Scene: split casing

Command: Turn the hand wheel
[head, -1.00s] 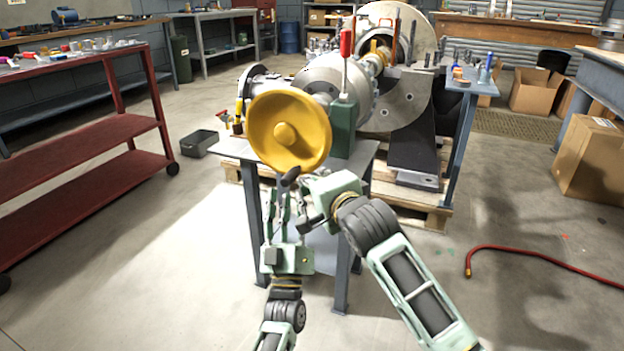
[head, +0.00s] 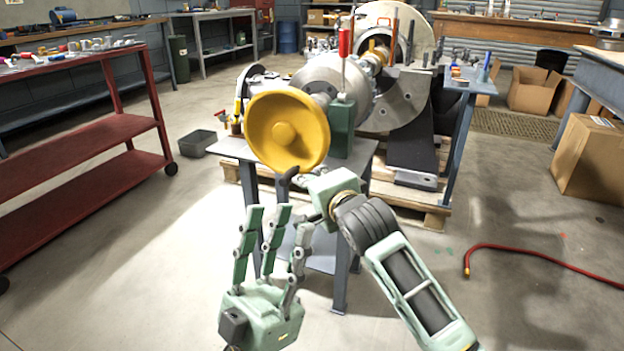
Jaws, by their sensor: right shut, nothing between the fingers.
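The yellow hand wheel (head: 287,130) faces me, a round dished disc with a raised hub, mounted at the small grey table. My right gripper (head: 297,180) is at the wheel's lower rim, shut with nothing held. Its fingers are small and partly hidden, and I cannot tell whether they touch the rim. My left gripper (head: 276,222) is below and nearer to me, in front of the table. Its several fingers point upward, spread and empty.
A green block (head: 342,128) with a red-handled lever (head: 345,43) stands right behind the wheel. The large metal casing (head: 397,105) is farther back on a pallet. A red shelf cart (head: 120,130) is at left, a red hose (head: 540,258) on the floor at right.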

